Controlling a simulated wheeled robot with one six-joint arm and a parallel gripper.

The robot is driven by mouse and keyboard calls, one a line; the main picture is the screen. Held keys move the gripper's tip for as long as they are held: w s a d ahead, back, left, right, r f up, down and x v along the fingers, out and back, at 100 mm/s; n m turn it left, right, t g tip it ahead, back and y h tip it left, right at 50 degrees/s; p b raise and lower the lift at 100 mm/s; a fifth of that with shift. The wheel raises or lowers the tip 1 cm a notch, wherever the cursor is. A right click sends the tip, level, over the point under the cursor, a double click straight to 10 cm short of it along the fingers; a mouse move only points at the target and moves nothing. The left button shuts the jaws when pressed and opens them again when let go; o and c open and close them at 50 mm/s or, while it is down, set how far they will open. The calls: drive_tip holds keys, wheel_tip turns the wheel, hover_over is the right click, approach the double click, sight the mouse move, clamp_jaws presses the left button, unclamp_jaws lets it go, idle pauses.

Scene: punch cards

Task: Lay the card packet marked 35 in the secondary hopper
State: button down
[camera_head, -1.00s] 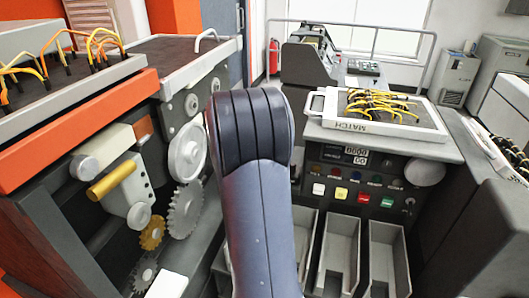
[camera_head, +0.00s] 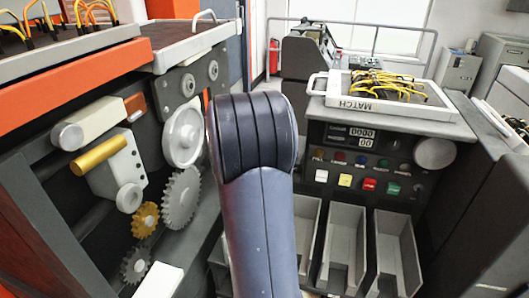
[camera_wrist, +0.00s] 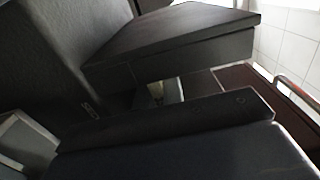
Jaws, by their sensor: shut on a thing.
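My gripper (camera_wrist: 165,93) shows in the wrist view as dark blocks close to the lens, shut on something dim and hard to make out. A small pale patch shows between the blocks. No packet mark 35 is legible in any view. In the head view my own arm stands in the middle and hides the gripper and what it holds. Grey open-topped hoppers stand low on the front of the right-hand machine: a left one (camera_head: 306,228), a middle one (camera_head: 343,248) and a right one (camera_head: 396,255). No label tells which is secondary.
Above the hoppers is a panel with coloured buttons (camera_head: 369,184) and a counter (camera_head: 363,135). A MATCH plugboard (camera_head: 395,105) with yellow wires lies on top. A machine with exposed gears (camera_head: 181,198) stands at left. A red fire extinguisher (camera_head: 273,57) is at the back.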

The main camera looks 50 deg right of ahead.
drive_tip(key=c, duration=1.5)
unclamp_jaws()
drive_tip(key=shift+o, duration=0.2)
drive_tip(key=v, duration=1)
drive_tip(key=shift+s+a+b, duration=0.2)
drive_tip(key=shift+a+b, duration=0.15)
